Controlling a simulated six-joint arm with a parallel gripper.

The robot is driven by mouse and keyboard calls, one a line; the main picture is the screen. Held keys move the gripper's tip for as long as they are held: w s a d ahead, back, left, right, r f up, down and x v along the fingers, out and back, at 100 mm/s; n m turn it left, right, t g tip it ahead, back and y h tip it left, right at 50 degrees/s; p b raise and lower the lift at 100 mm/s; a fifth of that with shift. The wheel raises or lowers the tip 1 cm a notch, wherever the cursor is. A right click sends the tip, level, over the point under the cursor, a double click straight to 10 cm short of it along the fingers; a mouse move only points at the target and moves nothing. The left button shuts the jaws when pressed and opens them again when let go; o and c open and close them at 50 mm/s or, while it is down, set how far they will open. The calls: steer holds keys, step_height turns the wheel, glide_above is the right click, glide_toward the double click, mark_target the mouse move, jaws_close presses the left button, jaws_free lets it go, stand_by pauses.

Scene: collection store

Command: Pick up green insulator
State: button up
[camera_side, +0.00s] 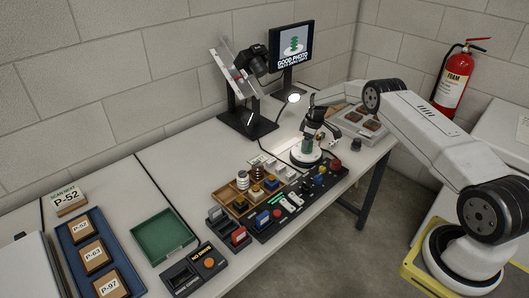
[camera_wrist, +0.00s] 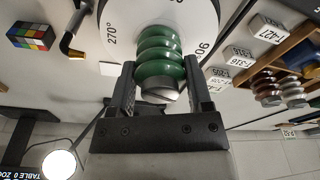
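The green insulator (camera_wrist: 162,52) is ribbed and glossy, with a grey metal end, and stands on a round white turntable (camera_wrist: 118,30) with degree marks. In the wrist view it lies between the two dark fingers of my gripper (camera_wrist: 160,75), one on each side. The fingertips are very close to its ribs; I cannot tell whether they press on it. In the side view my gripper (camera_side: 310,138) is down over the turntable (camera_side: 298,158), and the insulator (camera_side: 307,146) shows only as a small green patch between the fingers.
A lit lamp (camera_side: 293,98), a camera on a stand (camera_side: 251,62) and a monitor (camera_side: 291,43) are behind. A green tray (camera_side: 162,236) is empty at left.

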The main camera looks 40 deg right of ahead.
jaws_close()
steer(key=shift+r, duration=0.2)
steer(key=shift+r, duration=1.35)
steer(key=shift+s+a+r, duration=0.2)
steer(key=shift+s+r, duration=0.35)
steer(key=shift+r, duration=0.25)
steer(key=s+a+r, duration=0.5)
steer(key=s+r, duration=0.3)
steer(key=s, duration=0.3)
steer(key=shift+s+r, duration=0.15)
steer(key=shift+s, duration=0.25)
